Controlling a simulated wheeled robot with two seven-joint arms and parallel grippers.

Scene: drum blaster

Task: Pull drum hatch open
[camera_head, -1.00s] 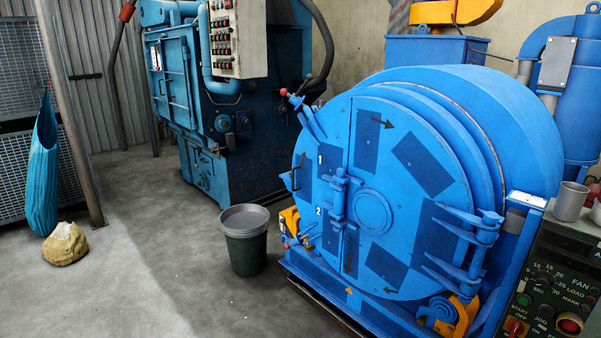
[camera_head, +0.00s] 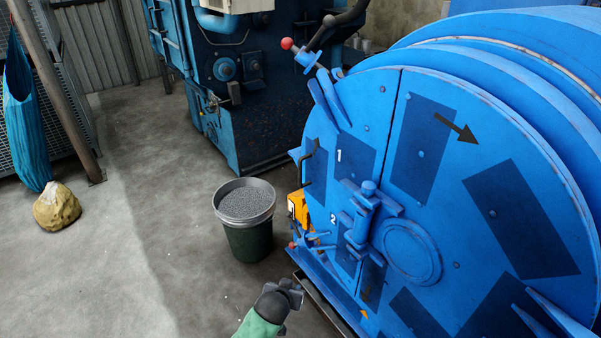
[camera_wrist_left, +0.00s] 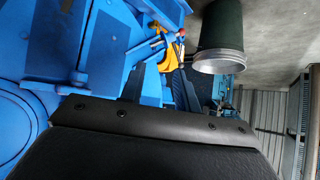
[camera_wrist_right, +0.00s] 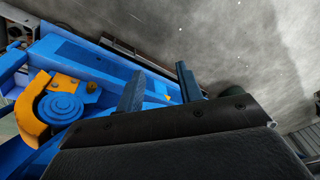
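The blue drum hatch (camera_head: 420,190) is a round front door with a narrow left panel marked 1 and 2 (camera_head: 322,180). It looks shut. A thin curved handle (camera_head: 311,160) is on its left edge, and a latch block (camera_head: 365,212) sits near the seam. My left gripper (camera_head: 291,290) is low in front of the drum, apart from the hatch. In the left wrist view my left gripper (camera_wrist_left: 158,90) shows two spaced, empty fingers. My right gripper is outside the head view; in the right wrist view its fingers (camera_wrist_right: 158,85) are apart and empty near the drum's base.
A dark green bucket of grey grains (camera_head: 246,225) stands left of the drum. A yellow part (camera_head: 298,208) projects at the drum's lower left. A tan rock (camera_head: 57,207) and a hanging blue bag (camera_head: 25,130) are at far left.

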